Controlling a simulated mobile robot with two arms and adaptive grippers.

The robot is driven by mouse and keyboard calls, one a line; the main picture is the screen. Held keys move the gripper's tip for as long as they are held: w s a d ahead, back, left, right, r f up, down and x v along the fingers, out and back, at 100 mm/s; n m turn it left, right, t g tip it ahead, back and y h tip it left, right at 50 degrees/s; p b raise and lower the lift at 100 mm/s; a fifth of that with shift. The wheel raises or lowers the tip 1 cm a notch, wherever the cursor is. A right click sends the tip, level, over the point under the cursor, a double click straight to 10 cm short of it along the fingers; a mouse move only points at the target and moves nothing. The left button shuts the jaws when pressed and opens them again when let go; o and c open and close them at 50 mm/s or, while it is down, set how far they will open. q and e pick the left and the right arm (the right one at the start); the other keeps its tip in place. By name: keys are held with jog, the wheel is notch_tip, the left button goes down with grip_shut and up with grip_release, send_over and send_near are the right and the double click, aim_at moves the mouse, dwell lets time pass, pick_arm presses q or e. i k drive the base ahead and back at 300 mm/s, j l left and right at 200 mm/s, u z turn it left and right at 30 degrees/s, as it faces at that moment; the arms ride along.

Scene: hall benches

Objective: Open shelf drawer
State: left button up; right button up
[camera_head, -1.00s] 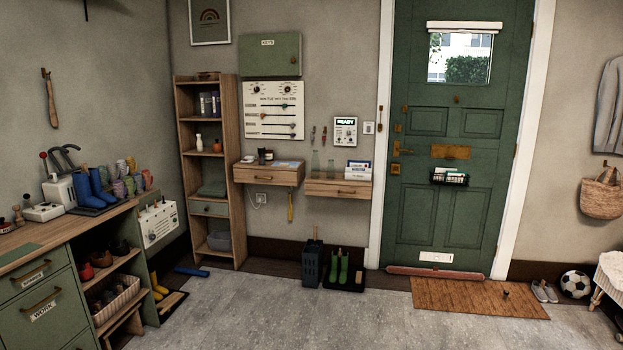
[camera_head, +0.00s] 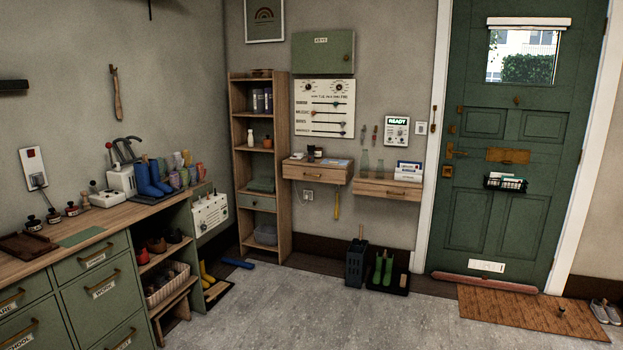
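A tall wooden shelf (camera_head: 283,170) stands in the corner against the back wall. Its green shelf drawer (camera_head: 257,202) sits in the lower half, with a small knob on its front, and looks shut. Neither of my grippers is in view.
A long workbench (camera_head: 130,213) with green drawers runs along the left wall. Two wall-mounted wooden drawers (camera_head: 316,172) (camera_head: 388,188) hang right of the shelf. The grey floor (camera_head: 330,315) in the middle is clear.

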aim_at(317, 171)
jog(key=i, duration=1.75)
jog(key=i+j, duration=0.15)
jog(key=i, duration=1.6)
